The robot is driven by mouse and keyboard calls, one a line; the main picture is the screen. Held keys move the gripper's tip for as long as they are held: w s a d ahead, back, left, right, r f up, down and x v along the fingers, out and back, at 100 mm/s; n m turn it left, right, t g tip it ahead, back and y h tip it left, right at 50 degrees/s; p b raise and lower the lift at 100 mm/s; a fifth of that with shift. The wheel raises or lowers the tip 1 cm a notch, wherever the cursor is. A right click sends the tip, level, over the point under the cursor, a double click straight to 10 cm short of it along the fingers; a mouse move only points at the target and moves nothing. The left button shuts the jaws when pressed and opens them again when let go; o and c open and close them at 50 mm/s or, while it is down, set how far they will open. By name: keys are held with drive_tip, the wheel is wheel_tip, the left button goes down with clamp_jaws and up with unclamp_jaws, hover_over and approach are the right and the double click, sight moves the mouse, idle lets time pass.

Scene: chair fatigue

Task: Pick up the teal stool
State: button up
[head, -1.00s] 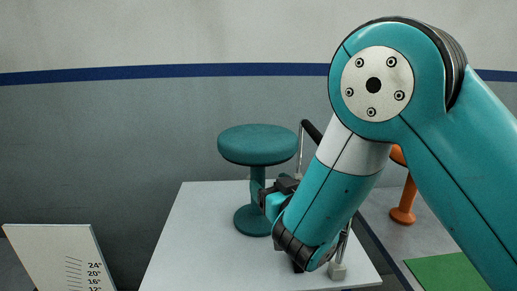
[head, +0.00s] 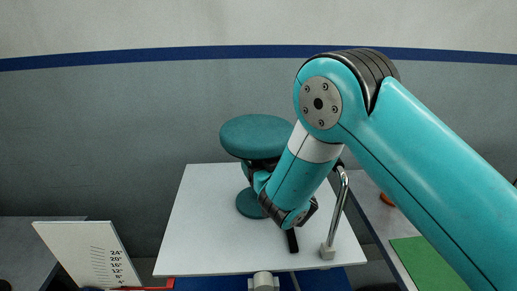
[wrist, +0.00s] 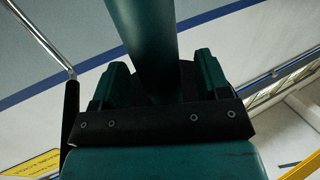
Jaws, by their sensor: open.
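The teal stool (head: 255,137) stands upright on a white platform (head: 205,235) in the head view. Its round seat is in clear view, its post is mostly hidden by my arm, and part of its round base shows. My gripper (wrist: 160,66) is open, with one finger on each side of the stool's post (wrist: 145,25) in the wrist view. I cannot tell whether either finger touches the post. In the head view, my gripper is just under the seat and partly hidden by it and my arm.
A chrome bent rod (head: 339,205) stands on the platform right of my arm; a rod with a black grip (wrist: 70,115) shows at left in the wrist view. A green mat (head: 428,262) lies at right.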

clamp_jaws()
drive_tip(key=shift+r, duration=0.15)
